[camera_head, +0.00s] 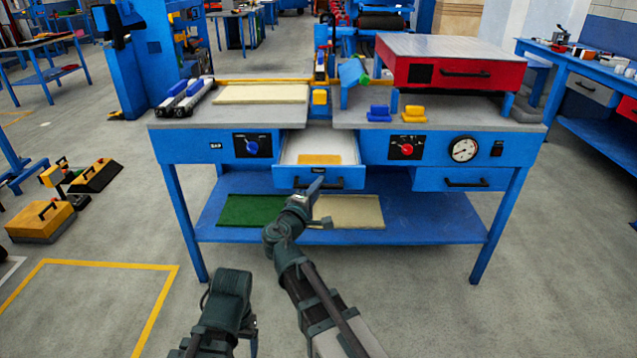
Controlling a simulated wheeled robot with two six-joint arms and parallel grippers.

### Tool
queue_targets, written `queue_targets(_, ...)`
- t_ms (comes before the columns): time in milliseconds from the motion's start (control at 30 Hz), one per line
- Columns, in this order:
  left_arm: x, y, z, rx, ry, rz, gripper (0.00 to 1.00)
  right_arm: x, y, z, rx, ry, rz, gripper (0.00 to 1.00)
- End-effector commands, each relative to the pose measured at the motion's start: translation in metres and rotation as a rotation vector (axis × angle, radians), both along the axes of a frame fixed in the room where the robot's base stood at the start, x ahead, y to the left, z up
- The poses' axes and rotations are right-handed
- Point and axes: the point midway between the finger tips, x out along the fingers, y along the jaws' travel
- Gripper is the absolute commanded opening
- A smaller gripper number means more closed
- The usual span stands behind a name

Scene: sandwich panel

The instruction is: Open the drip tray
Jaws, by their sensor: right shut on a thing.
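The drip tray (295,150) is a blue-fronted drawer with a white inside, in the middle of the blue workbench, below its worktop. It stands pulled out toward me, and a yellow-orange piece (319,159) lies in it. My right gripper (314,188) is at the dark handle (335,183) on the tray's front and is shut on it. The fingers and the arm hide part of the front. My left arm shows at the bottom left of centre, but its gripper cannot be made out.
The workbench (455,140) carries a red drawer unit (440,70), a pale panel (262,93) and yellow and blue blocks. A green panel (252,210) and a beige panel (350,211) lie on the lower shelf. The floor before the bench is clear.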

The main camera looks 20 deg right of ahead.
Motion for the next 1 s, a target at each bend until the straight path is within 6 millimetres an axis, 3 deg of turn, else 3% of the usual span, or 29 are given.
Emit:
queue_targets(367,0.0003,-0.0001,0.0002,0.000,0.000,0.000,0.78,-0.0002,0.0000,0.0003,0.000,-0.001,-0.001,0.00)
queue_targets(400,0.0003,-0.0001,0.0002,0.000,0.000,0.000,0.78,-0.0002,0.0000,0.0003,0.000,-0.001,-0.001,0.22)
queue_targets(533,0.0002,-0.0001,0.0002,0.000,0.000,0.000,0.78,-0.0001,0.0001,0.0004,-0.001,-0.001,0.000,0.45)
queue_targets(1000,0.0002,-0.0001,0.0002,0.000,0.000,0.000,0.78,-0.0040,-0.0004,0.0006,-0.001,-0.002,0.000,0.46)
